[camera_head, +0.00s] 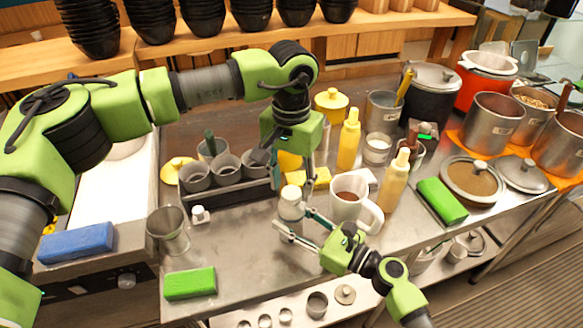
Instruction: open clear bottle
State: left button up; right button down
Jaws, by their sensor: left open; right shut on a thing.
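A small pale bottle with a whitish top (292,200) is upright at the middle of the steel counter. My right gripper (296,222) comes from the lower right and is shut on this bottle, with its fingers around the lower body. My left gripper (297,170) points down from above, open, just above and behind the bottle top. It looks apart from the top, but the exact gap is hard to tell. The bottle's lower part is partly hidden by the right fingers.
A white pitcher with brown liquid (346,196) stands close to the right of the bottle. Yellow bottles (349,140) stand behind it, and a rack of grey cups (228,168) is at left. A metal cup (169,231) and green sponge (189,283) are front left. Counter between is clear.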

pick_arm(q)
jog(key=shift+f, duration=0.75)
